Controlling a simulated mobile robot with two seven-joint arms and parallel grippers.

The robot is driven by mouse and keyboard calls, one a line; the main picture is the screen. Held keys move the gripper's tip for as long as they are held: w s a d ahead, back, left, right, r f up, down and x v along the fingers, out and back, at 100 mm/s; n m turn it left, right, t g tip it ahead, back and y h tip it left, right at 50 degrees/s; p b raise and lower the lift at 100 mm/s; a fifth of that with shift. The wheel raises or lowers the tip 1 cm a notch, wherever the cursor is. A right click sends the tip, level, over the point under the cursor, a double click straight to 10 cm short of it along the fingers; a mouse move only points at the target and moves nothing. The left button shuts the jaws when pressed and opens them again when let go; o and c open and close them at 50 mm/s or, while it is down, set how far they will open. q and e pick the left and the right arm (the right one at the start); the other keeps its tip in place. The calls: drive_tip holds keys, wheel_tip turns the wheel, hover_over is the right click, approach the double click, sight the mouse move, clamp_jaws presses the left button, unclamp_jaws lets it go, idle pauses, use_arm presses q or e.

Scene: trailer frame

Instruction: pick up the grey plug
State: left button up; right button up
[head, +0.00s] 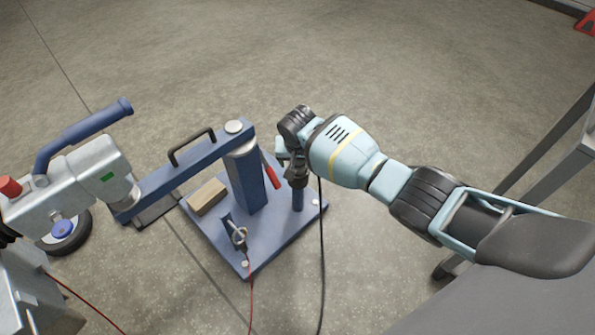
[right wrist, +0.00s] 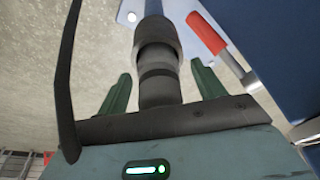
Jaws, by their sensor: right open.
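The grey plug (right wrist: 158,62) is a dark grey, stepped cylinder in the right wrist view. It stands between the two green fingers of my right gripper (right wrist: 161,86), with a visible gap on each side. The fingers are open. The gripper partly hides the plug there. My left gripper is not in view.
A black cable (head: 321,250) hangs beside the post and passes close to the gripper (right wrist: 66,75). The blue base plate (head: 275,233) holds a wooden block (head: 207,197).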

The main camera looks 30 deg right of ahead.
drive_tip(key=c, duration=1.2)
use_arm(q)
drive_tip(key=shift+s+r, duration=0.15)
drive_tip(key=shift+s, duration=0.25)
use_arm(e)
drive_tip(key=shift+r, duration=0.1)
